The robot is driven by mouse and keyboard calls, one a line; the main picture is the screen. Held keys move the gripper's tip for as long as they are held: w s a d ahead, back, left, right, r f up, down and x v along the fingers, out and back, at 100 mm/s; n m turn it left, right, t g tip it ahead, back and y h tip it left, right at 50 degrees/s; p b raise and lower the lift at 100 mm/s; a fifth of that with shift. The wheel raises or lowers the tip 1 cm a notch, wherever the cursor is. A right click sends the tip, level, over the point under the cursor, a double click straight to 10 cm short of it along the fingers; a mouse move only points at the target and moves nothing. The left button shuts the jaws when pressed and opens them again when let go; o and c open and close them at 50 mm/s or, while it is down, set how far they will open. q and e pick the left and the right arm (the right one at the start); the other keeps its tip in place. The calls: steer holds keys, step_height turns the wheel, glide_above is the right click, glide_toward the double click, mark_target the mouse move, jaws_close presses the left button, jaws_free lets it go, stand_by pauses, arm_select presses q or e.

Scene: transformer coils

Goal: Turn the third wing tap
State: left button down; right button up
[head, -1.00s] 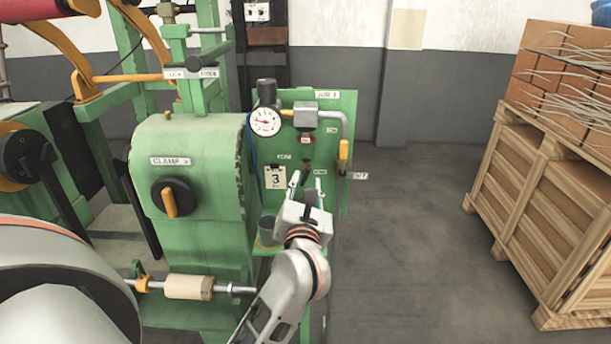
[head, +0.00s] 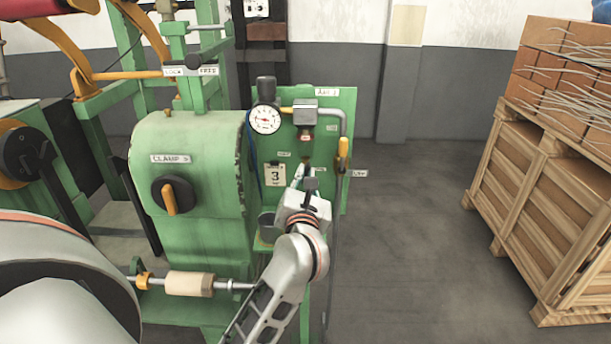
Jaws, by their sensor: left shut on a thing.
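A green panel (head: 345,115) with pipe fittings stands right of the green machine. My left gripper (head: 305,168) is at the middle of this panel, below the grey block (head: 305,117) with the red label. It is shut on a small part there, which appears to be a wing tap. The fingers mostly hide that part, so I cannot tell its angle or its number in the row. A card with a 3 (head: 275,176) hangs just left of the fingers. A yellow-handled lever (head: 343,148) sits to their right. My right gripper is not in view.
A pressure gauge (head: 265,119) is at the panel's upper left. The machine (head: 195,135) carries a black knob with an orange pointer (head: 170,196). A grey cup (head: 267,222) stands left of my wrist. A wooden crate (head: 540,200) with bricks is at the right; the floor between is clear.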

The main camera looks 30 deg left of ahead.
arm_select(q)
steer(key=shift+m, duration=0.3)
steer(key=m, duration=0.6)
steer(key=shift+d+m, duration=0.1)
steer(key=shift+m, duration=0.2)
steer(key=m, duration=0.6)
steer(key=shift+w+f, duration=0.1)
steer(key=shift+f, duration=0.1)
steer(key=shift+m, duration=0.4)
steer(key=c, duration=2.1)
jaws_free()
steer(key=shift+d, duration=0.1)
steer(key=shift+c, duration=0.2)
